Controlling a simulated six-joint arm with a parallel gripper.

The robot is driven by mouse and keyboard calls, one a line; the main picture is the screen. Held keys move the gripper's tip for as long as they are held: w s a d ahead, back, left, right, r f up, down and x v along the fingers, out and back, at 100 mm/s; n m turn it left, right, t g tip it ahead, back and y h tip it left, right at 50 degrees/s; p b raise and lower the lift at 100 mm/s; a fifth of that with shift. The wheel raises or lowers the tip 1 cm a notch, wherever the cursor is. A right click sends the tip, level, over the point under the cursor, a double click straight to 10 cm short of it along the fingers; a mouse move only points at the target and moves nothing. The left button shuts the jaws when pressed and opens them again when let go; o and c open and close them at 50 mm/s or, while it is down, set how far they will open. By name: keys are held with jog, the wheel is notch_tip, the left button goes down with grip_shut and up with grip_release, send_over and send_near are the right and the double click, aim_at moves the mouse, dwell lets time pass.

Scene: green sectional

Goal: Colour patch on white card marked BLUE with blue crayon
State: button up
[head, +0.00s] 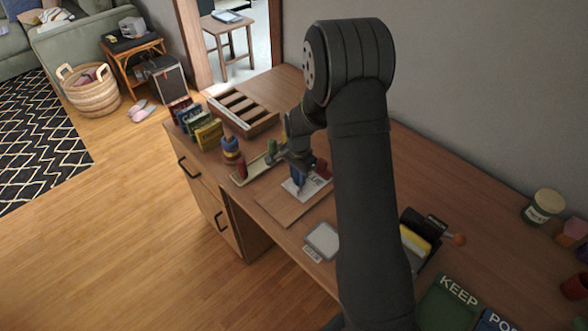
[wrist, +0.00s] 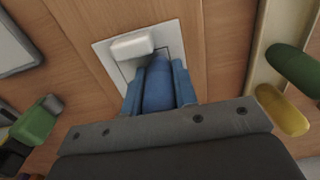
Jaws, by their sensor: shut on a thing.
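A white card (head: 313,184) with dark lettering lies on a brown board (head: 285,207) on the desk; the lettering is too small to read surely. The card also shows in the wrist view (wrist: 190,45), with a thin outlined square partly covered. My gripper (head: 298,176) is over the card, shut on a thick blue crayon (wrist: 158,88), which points down at the outlined square. Whether its tip touches the card is hidden. A small white block (wrist: 131,45) is on or just above the card, beside the crayon. No blue mark shows on the visible card.
A shallow tray (head: 258,168) beside the card holds crayons, including a green (wrist: 295,70) and a yellow one (wrist: 282,110) in the wrist view. A slotted wooden box (head: 243,112) and a stacked ring toy (head: 230,146) stand behind. A grey-white pad (head: 322,240) lies in front.

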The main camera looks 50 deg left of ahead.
aim_at(313, 191)
jog(key=shift+d, duration=3)
jog(key=shift+a, duration=3.95)
jog(key=shift+w+a, duration=0.2)
jog(key=shift+w+d, duration=0.2)
jog(key=shift+w, duration=0.1)
jog(key=shift+s+d, duration=0.1)
jog(key=shift+d, duration=3.75)
jog(key=shift+a, duration=3.9)
jog(key=shift+a+r, duration=0.15)
jog(key=shift+r, duration=0.1)
notch_tip(313, 191, up, 8)
jog(key=shift+f, duration=0.2)
